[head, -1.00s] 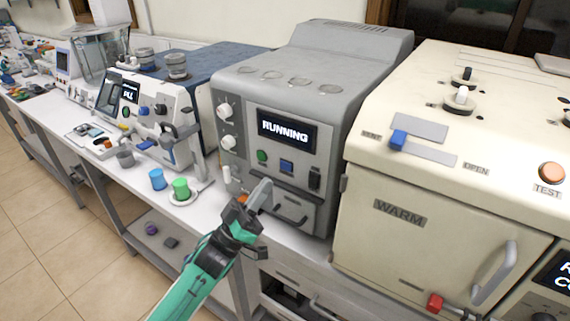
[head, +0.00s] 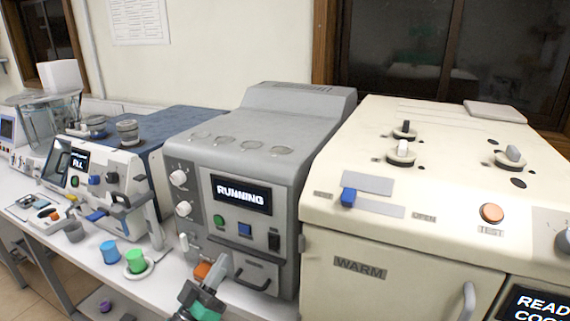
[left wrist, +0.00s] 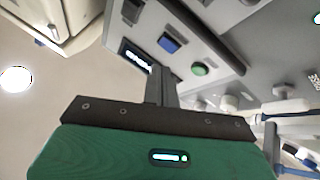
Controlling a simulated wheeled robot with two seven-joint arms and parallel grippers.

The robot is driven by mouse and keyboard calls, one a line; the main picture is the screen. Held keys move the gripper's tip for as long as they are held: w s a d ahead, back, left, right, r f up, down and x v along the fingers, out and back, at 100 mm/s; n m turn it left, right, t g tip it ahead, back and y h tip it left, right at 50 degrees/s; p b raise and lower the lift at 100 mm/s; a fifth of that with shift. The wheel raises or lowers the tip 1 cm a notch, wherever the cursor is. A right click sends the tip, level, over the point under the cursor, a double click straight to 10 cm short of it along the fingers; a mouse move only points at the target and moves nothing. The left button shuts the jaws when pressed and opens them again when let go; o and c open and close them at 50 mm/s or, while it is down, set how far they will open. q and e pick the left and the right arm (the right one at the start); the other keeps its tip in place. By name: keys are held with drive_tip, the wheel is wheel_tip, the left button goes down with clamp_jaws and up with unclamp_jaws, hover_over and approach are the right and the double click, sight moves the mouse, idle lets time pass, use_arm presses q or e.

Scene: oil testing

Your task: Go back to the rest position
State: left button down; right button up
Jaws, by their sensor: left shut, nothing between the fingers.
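My left gripper (head: 212,278) is at the bottom of the head view, in front of the lower front of the grey machine (head: 245,163). Its fingers are shut with nothing between them. That machine's screen reads "RUNNING" and its small door with a dark handle (head: 252,281) is just right of the fingers. In the left wrist view the shut fingers (left wrist: 160,86) point toward the machine's panel, with a blue button (left wrist: 169,43) and a green button (left wrist: 200,69) beyond them. My right gripper is in neither view.
A cream machine (head: 400,235) marked "WARM" stands on the right. On the white table, a blue cup (head: 109,252) and a green cup (head: 136,261) stand left of my gripper. A white machine (head: 105,185) stands behind them. An orange piece (head: 203,270) is by the gripper.

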use_arm(q)
drive_tip(key=s+a+f+n+g+y, duration=0.1)
drive_tip(key=s+a+f+g+y, duration=0.1)
drive_tip(key=s+f+g+y, duration=0.45)
drive_tip(key=s+a+f+n+g+y, duration=0.1)
drive_tip(key=s+f+g+y, duration=0.2)
drive_tip(key=f, duration=0.7)
drive_tip(key=s+a+f+m+g+y, duration=0.1)
drive_tip(key=s+f+g, duration=0.3)
drive_tip(key=s, duration=0.6)
drive_tip(key=s+a+f+m+g+y, duration=0.1)
drive_tip(key=s+f+m+g, duration=0.15)
drive_tip(key=s+g, duration=0.45)
wheel_tip(320, 180, down, 32)
drive_tip(key=s, duration=0.3)
drive_tip(key=s+a+f, duration=0.1)
drive_tip(key=s+f, duration=0.8)
drive_tip(key=s+a+f, duration=0.2)
drive_tip(key=s+f, duration=0.7)
drive_tip(key=f, duration=0.1)
drive_tip(key=shift+s+a, duration=0.25)
drive_tip(key=shift+a, duration=0.05)
